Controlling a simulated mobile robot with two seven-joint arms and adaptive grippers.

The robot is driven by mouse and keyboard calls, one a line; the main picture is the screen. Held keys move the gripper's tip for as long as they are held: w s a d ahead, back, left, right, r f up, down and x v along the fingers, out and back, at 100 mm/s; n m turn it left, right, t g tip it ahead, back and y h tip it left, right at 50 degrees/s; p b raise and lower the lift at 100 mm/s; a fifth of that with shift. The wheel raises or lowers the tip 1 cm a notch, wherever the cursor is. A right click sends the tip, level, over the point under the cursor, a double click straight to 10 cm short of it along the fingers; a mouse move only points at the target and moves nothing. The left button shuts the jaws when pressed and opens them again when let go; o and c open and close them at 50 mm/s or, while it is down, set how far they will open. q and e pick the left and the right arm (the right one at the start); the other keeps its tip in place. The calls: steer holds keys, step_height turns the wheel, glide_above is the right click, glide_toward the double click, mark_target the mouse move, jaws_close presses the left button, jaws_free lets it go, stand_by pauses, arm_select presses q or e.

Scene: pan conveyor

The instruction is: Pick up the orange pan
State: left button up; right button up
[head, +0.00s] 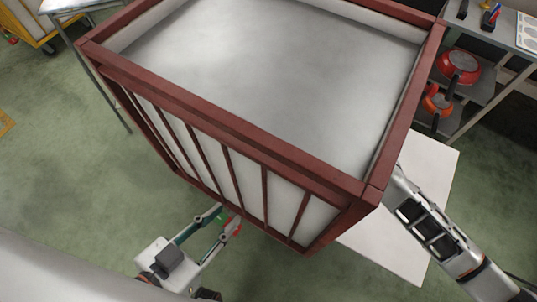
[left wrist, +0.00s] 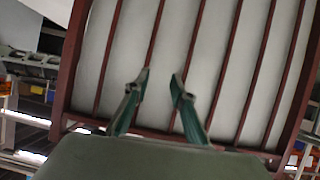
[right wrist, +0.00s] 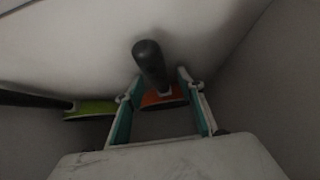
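The orange pan (right wrist: 163,98) shows in the right wrist view, with its black handle (right wrist: 150,63) pointing up and toward the camera. My right gripper (right wrist: 158,92) is open, with a finger on either side of the pan's visible part and gaps between. I cannot tell whether either finger touches it. In the head view my right arm (head: 430,230) reaches behind the big bin's right corner, and its gripper is hidden. My left gripper (head: 227,215) is open and empty below the bin's front. In the left wrist view its fingers (left wrist: 160,80) face the slatted side.
A large bin (head: 240,125) with a red frame and pale lining fills the middle of the head view. A green pan (right wrist: 90,109) lies left of the orange one.

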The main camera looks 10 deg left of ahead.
jaws_close()
steer(key=shift+r, duration=0.1)
